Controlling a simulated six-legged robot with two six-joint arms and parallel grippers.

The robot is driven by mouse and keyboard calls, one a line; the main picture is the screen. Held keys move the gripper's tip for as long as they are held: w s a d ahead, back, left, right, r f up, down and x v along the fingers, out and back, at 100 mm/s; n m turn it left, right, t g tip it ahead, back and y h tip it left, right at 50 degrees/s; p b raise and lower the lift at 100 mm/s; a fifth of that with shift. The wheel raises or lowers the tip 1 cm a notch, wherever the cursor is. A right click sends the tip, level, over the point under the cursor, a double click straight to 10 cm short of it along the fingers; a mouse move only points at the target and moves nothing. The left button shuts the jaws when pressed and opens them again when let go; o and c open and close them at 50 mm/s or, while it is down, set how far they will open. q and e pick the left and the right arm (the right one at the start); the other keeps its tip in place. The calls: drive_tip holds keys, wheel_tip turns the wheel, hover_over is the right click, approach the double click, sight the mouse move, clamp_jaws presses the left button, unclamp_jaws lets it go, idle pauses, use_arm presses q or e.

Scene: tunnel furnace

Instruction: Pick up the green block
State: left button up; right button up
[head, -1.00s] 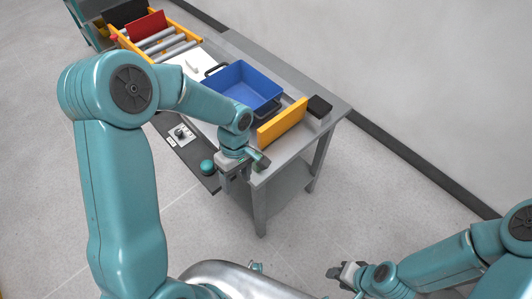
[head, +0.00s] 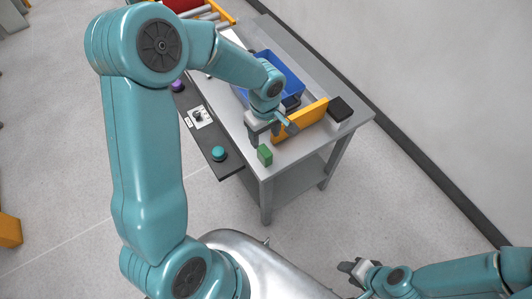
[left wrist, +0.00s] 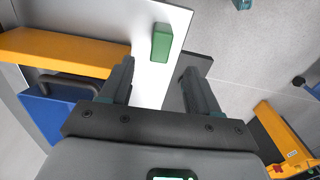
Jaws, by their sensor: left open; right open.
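The green block (head: 265,155) lies on the grey table (head: 325,141) near its front corner. It also shows in the left wrist view (left wrist: 161,42), beyond the fingertips and roughly between their lines. My left gripper (head: 265,138) is open just behind the block in the head view, apart from it as far as the left wrist view shows. Its two fingers (left wrist: 158,75) stand wide with nothing between them. My right gripper (head: 350,270) is open and empty, low at the lower right, over the floor and away from the table.
A yellow upright panel (head: 308,118) stands beside the left gripper, with a black box (head: 340,109) to its right. A blue bin (head: 290,75) sits behind, partly hidden by my left arm. A dark side shelf (head: 231,165) carries a teal knob (head: 218,153). A roller rack is farther back.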

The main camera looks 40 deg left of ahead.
sight(265, 150)
use_arm(q)
wheel_tip(265, 150, down, 5)
drive_tip(key=shift+f, duration=0.2)
drive_tip(key=shift+s+f, duration=0.1)
drive_tip(key=shift+f, duration=0.35)
wheel_tip(265, 150, down, 5)
drive_tip(key=shift+r+p, duration=0.1)
drive_tip(key=shift+p, duration=0.5)
drive_tip(key=c, duration=1.1)
